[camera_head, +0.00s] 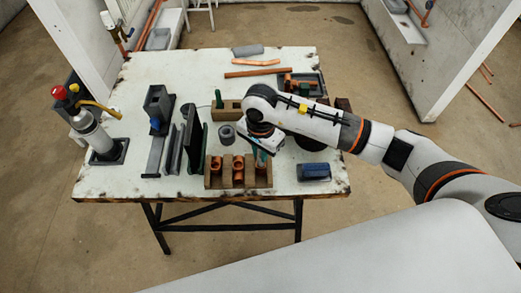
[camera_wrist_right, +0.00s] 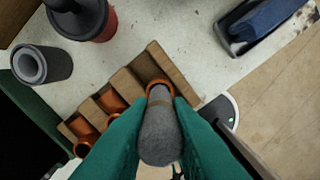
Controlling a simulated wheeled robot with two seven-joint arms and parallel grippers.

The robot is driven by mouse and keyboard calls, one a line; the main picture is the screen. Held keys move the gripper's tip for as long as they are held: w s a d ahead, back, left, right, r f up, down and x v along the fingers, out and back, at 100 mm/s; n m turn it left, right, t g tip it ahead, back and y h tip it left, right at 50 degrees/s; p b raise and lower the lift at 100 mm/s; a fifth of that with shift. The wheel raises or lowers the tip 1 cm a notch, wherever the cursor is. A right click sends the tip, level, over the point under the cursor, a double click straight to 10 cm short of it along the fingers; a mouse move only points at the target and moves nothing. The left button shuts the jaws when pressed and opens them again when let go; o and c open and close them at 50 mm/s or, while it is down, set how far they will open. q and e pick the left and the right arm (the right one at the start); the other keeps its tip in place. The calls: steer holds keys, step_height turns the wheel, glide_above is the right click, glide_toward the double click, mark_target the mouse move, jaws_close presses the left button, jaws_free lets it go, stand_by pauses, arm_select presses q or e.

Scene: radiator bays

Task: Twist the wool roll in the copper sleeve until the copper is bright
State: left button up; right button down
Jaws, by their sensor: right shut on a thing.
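My right gripper (camera_head: 262,157) is above the right end of a wooden rack (camera_head: 238,181) on the table. In the right wrist view its green fingers (camera_wrist_right: 160,140) are shut on the grey wool roll (camera_wrist_right: 161,128). The roll's far end is at the mouth of a copper sleeve (camera_wrist_right: 158,82), whose orange rim shows around it. How deep the roll sits is hidden, and so is the sleeve's inside. Other copper fittings (camera_wrist_right: 111,101) stand in the rack's other slots; they also show in the head view (camera_head: 216,163). My left gripper is not in view.
A hollow grey roll (camera_wrist_right: 42,65) stands beside the rack. A blue block (camera_head: 314,171) lies to the right. A gas bottle (camera_head: 92,131) and a dark upright plate (camera_head: 193,140) stand to the left. Copper pipes (camera_head: 262,72) lie at the back.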

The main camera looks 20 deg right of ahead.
steer(key=shift+f+b, duration=0.65)
steer(key=shift+f, duration=0.05)
